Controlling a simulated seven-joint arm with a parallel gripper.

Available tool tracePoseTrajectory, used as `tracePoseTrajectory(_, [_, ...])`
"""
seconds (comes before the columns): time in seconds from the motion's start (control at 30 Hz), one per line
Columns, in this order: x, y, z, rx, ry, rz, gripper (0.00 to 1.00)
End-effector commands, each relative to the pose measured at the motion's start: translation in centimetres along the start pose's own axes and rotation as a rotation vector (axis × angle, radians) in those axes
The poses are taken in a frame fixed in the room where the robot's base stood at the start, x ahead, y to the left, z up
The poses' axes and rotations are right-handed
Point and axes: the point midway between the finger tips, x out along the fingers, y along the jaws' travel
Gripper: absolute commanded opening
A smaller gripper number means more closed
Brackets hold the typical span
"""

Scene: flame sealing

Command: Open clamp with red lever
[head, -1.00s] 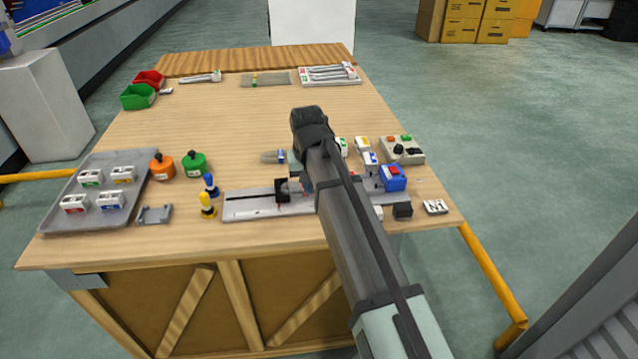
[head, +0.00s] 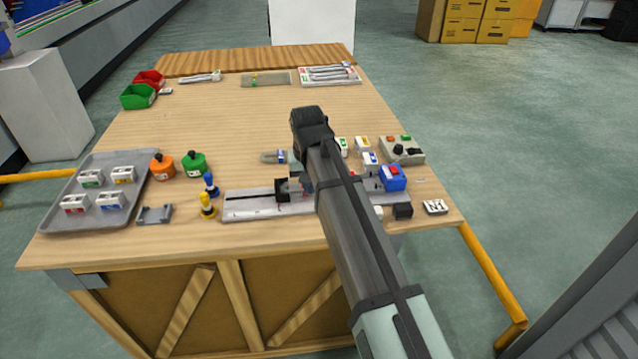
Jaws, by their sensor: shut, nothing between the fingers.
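A small black clamp (head: 283,190) stands on the long grey rail fixture (head: 250,204) near the table's front edge. Small red marks show low beside it, but the red lever cannot be made out clearly. My arm reaches in from the lower right and hides the right part of the clamp area. My gripper (head: 304,181) points down just right of the clamp, mostly hidden by the arm. It is shut with nothing held. Whether it touches the clamp or lever cannot be told.
Left of the rail stand a yellow bottle (head: 208,206) and a blue bottle (head: 211,184). Orange (head: 162,167) and green (head: 194,165) pots and a grey tray (head: 140,172) lie further left. A blue box with a red top (head: 393,178) is at right.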

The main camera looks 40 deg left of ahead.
Motion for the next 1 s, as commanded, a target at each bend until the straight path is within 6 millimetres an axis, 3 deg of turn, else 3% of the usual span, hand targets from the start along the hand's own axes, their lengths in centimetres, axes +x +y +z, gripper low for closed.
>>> tracePoseTrajectory(1.0, [0.0,1.9,0.0,0.001,-0.001,0.001,0.0])
